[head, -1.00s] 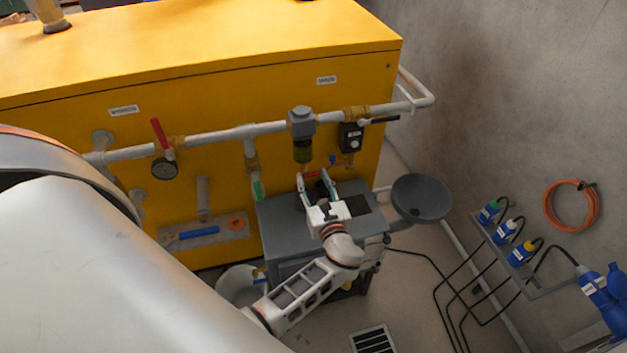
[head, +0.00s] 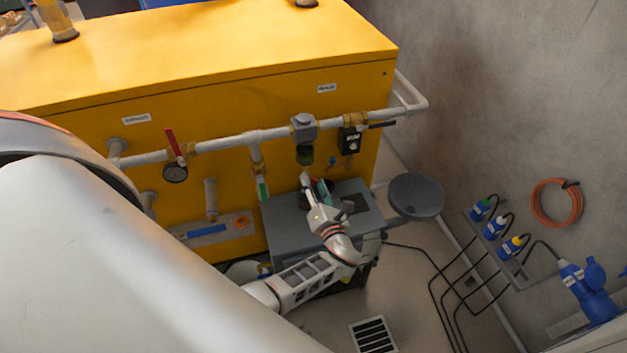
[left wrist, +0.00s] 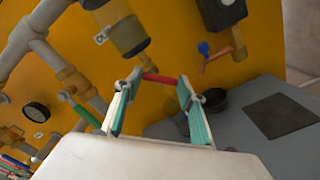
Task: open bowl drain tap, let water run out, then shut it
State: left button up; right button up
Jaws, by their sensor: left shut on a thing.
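A red tap lever (left wrist: 160,78) lies between my left fingertips, just below the bowl. My left gripper (head: 315,183) is under the bowl, above the grey cabinet; it also shows in the left wrist view (left wrist: 159,84). Flowing water cannot be made out. My right gripper is out of view.
A red-handled valve (head: 174,145) and gauge (head: 175,173) are left. A grey funnel (head: 416,196) stands right of the cabinet (head: 287,232). Cables cross the floor.

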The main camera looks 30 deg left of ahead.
pick_arm(q)
jog(key=shift+a+m+p, duration=0.1)
jog(key=shift+m+p, duration=0.5)
jog(key=shift+m, duration=0.9)
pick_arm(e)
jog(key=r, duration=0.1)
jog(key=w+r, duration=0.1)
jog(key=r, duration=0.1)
pick_arm(q)
jog(key=shift+f, duration=0.1)
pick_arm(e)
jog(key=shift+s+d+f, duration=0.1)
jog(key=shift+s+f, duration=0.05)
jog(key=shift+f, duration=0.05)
pick_arm(q)
jog(key=o, duration=1.1)
jog(key=shift+s, duration=0.1)
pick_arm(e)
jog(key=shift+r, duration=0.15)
pick_arm(q)
jog(key=v, duration=1.2)
